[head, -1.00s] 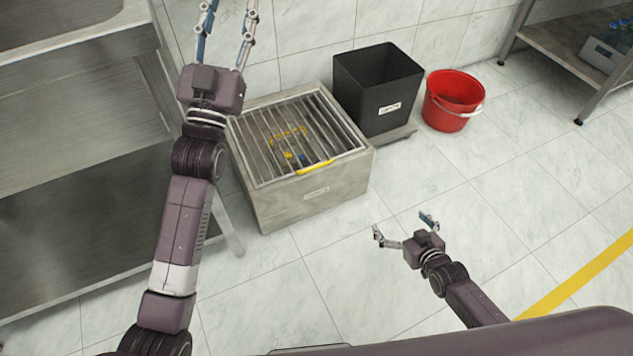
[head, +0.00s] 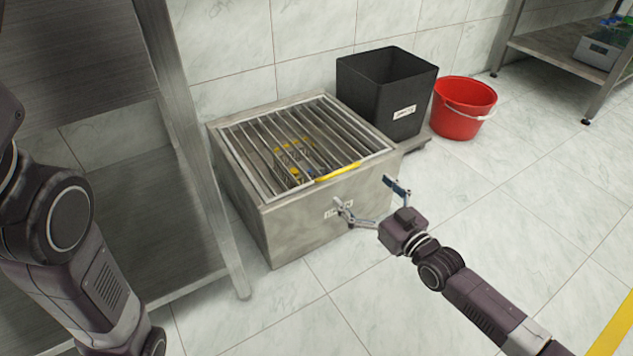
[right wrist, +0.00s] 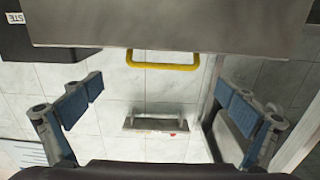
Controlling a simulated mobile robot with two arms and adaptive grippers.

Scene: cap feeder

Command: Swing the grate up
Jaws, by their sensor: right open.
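The grate (head: 262,135) lies flat and closed on top of the grey metal box (head: 310,225). Its yellow handle (head: 338,172) runs along the front edge. Yellow items inside show through the bars. My right gripper (head: 368,195) is open and empty in front of the box, near the handle but apart from it. In the right wrist view the handle (right wrist: 163,66) stands beyond and between the open fingers (right wrist: 162,102), below a metal panel. My left arm shows at the left edge of the head view; its gripper is out of frame.
A black bin (head: 372,95) stands behind the box on the right, and a red bucket (head: 464,115) beside it. A metal table (head: 205,170) stands close to the box's left. A shelf (head: 560,58) is at the far right. The floor at the right is clear.

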